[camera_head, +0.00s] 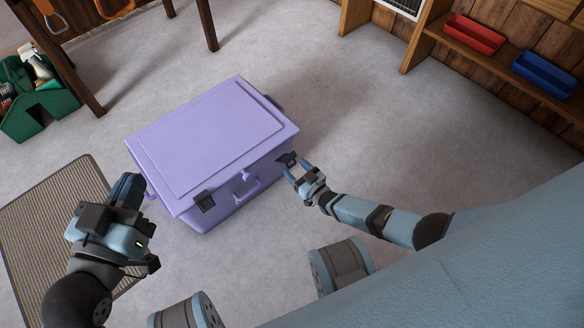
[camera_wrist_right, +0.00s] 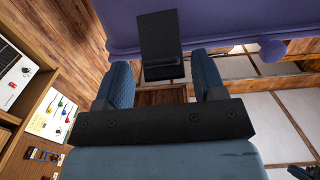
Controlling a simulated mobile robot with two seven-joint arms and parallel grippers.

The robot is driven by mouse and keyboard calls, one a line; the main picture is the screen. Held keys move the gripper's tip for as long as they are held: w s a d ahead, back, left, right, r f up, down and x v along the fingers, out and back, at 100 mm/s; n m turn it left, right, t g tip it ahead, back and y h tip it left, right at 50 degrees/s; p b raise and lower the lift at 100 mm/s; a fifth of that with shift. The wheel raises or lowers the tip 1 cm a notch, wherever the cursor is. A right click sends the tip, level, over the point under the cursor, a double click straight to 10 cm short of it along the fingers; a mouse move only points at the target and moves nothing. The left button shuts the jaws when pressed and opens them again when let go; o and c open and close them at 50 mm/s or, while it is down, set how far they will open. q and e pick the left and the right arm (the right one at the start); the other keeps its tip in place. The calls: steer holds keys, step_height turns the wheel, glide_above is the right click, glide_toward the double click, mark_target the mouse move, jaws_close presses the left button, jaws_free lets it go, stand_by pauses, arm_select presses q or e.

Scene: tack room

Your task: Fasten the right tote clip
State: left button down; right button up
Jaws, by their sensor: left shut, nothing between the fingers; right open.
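The lilac tote (camera_head: 220,150) stands on the floor with its lid down. The right tote clip (camera_head: 286,158) is a black flap at the right end of the front lid edge, and it juts outward. In the right wrist view the clip (camera_wrist_right: 160,36) hangs in front of the gap between my fingers. My right gripper (camera_head: 298,171) is open right beside this clip; its fingers (camera_wrist_right: 164,78) straddle the flap's line, and I cannot tell whether they touch it. My left gripper (camera_head: 128,186) is shut and empty, off the tote's left front corner.
The left clip (camera_head: 204,201) sits on the front lid edge, and a handle (camera_head: 247,188) is between the clips. A striped mat (camera_head: 45,215) and green caddy (camera_head: 38,100) lie left. Red (camera_head: 474,34) and blue (camera_head: 544,74) trays sit on a shelf. Floor right of the tote is clear.

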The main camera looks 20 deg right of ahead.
arm_select(q)
steer(key=shift+w+a+r+m+b, duration=0.15)
steer(key=shift+w+m+b, duration=0.15)
arm_select(e)
steer(key=x, duration=0.2)
steer(key=shift+w+a, duration=0.1)
steer(key=shift+w, duration=0.2)
